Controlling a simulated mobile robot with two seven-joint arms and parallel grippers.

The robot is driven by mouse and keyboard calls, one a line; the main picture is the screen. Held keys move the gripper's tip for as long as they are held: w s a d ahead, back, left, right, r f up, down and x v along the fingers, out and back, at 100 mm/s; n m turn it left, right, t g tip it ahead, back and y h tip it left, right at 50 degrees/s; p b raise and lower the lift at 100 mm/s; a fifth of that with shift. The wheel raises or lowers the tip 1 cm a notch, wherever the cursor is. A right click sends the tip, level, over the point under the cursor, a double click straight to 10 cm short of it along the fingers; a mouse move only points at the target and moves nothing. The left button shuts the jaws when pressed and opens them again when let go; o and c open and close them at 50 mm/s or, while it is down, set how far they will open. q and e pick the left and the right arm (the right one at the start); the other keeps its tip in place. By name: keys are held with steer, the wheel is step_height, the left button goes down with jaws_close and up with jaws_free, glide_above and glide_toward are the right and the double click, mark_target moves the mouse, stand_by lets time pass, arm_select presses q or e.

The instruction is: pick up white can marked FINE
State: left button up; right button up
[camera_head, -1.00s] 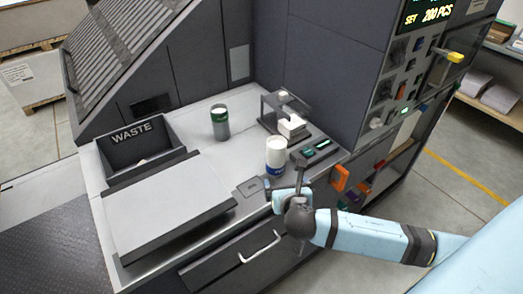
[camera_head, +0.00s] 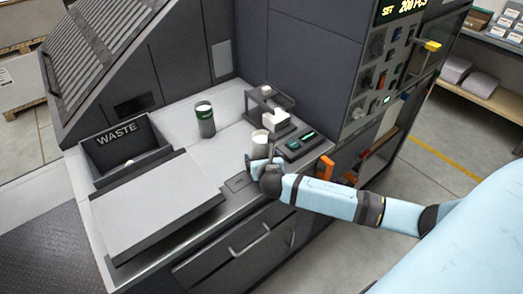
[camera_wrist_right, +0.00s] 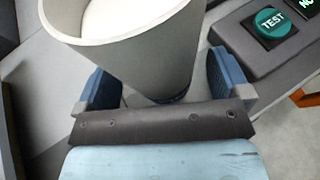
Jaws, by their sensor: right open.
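A white can (camera_head: 260,141) stands upright on the machine's light worktop (camera_head: 232,142), in front of a small dark stand. No FINE marking is readable on it. My right gripper (camera_head: 260,166) is at the near side of this can and hides its lower part in the head view. In the right wrist view the can (camera_wrist_right: 140,50) fills the upper middle, its round rim and pale top showing. The open blue fingers of the right gripper (camera_wrist_right: 160,84) lie either side of its body. Whether they touch it cannot be told. My left gripper is not in view.
A grey can with a dark green band (camera_head: 205,119) stands further left. A waste bin (camera_head: 122,150) and a raised flat plate (camera_head: 158,203) are at the left. A dark stand (camera_head: 270,104) and a TEST button (camera_wrist_right: 272,23) are close by.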

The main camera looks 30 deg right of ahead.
steer(key=shift+w+d+f, duration=0.1)
steer(key=shift+w, duration=0.1)
steer(key=c, duration=1)
steer(key=shift+c, duration=0.3)
